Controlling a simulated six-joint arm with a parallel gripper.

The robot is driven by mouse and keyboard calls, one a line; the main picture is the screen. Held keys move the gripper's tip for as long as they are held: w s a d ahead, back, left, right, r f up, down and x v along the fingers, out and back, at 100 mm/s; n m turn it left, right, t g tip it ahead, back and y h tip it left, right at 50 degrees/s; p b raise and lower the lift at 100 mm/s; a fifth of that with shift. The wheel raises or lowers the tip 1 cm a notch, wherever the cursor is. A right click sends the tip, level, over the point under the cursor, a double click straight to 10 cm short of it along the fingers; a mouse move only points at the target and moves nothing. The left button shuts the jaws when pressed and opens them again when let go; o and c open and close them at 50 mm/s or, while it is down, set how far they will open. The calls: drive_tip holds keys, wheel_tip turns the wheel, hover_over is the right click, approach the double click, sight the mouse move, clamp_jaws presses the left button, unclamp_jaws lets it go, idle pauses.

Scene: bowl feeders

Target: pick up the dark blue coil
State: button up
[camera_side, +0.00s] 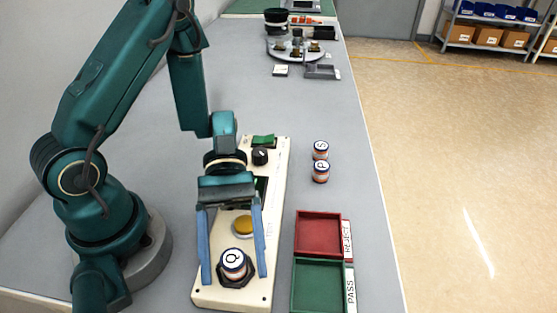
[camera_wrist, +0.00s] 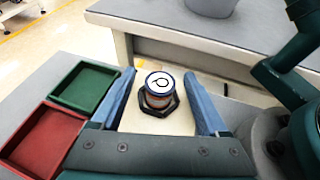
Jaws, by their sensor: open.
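A small coil (camera_side: 233,263) with a white top marked with a dark ring-like letter stands upright in a dark hexagonal seat at the near end of the cream test fixture (camera_side: 205,292). Its rim looks dark blue and its side shows reddish bands; the coil also shows in the wrist view (camera_wrist: 158,84). My gripper (camera_side: 233,274) is open, its two blue fingers on either side of the coil with visible gaps. In the wrist view my gripper (camera_wrist: 158,76) has nothing held between its fingers.
Two similar lettered coils, one farther (camera_side: 320,149) and one nearer (camera_side: 320,173), stand right of the fixture. A red REJECT tray (camera_side: 297,228) and a green PASS tray (camera_side: 294,290) lie beside the fixture. The fixture has a yellow button (camera_side: 243,225) and black knob (camera_side: 260,156).

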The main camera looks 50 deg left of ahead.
clamp_jaws()
drive_tip(key=shift+r, duration=0.1)
